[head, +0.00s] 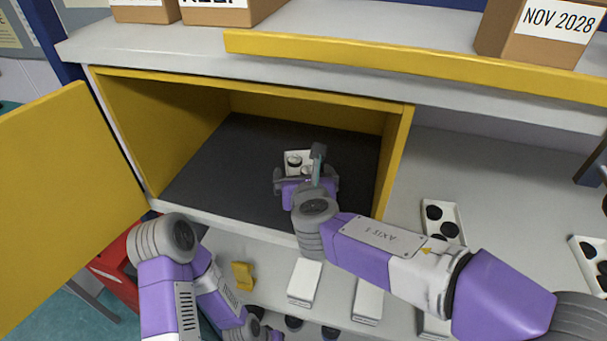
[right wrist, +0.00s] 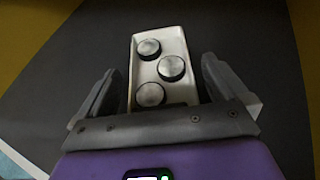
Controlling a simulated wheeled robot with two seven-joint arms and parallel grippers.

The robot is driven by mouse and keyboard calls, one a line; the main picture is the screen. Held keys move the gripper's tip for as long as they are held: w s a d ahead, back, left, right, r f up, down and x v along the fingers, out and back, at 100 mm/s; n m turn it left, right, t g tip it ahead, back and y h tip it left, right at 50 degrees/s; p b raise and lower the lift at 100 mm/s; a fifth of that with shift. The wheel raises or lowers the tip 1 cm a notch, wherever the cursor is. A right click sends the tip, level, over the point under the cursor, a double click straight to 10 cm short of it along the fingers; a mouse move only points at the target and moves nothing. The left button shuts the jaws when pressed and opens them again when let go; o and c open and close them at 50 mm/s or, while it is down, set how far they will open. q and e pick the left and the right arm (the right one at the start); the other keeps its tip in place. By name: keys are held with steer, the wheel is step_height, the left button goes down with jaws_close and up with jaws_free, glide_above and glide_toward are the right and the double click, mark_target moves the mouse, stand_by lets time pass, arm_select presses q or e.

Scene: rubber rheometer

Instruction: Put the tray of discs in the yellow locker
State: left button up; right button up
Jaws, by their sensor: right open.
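The white tray (head: 299,153) with three dark-rimmed, grey-topped discs lies on the dark floor inside the yellow locker (head: 155,115). The locker's yellow door (head: 40,190) stands open to the left. My right gripper (head: 305,180) is inside the locker, at the near end of the tray. In the right wrist view the tray (right wrist: 178,42) lies lengthwise between the spread fingers of the gripper (right wrist: 160,75), with a gap on both sides. My left arm is low at the left, outside the locker; its gripper (head: 265,334) is partly cut off, so its jaws are unclear.
Another white tray with black discs (head: 440,207) stands on the grey bench right of the locker; one more (head: 571,246) is at the right edge. White boxes (head: 305,281) and a small yellow object (head: 243,275) lie in front. Cardboard boxes (head: 540,32) stand above. Locker floor left of the tray is clear.

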steer(key=shift+r, duration=0.15)
steer(key=shift+s+r, duration=0.15)
steer(key=shift+r, duration=0.05)
steer(key=p+v, duration=0.1)
steer(key=v, duration=1)
steer(key=shift+s+d+r, duration=0.1)
steer(key=shift+s+d, duration=0.05)
steer(key=shift+s, duration=0.15)
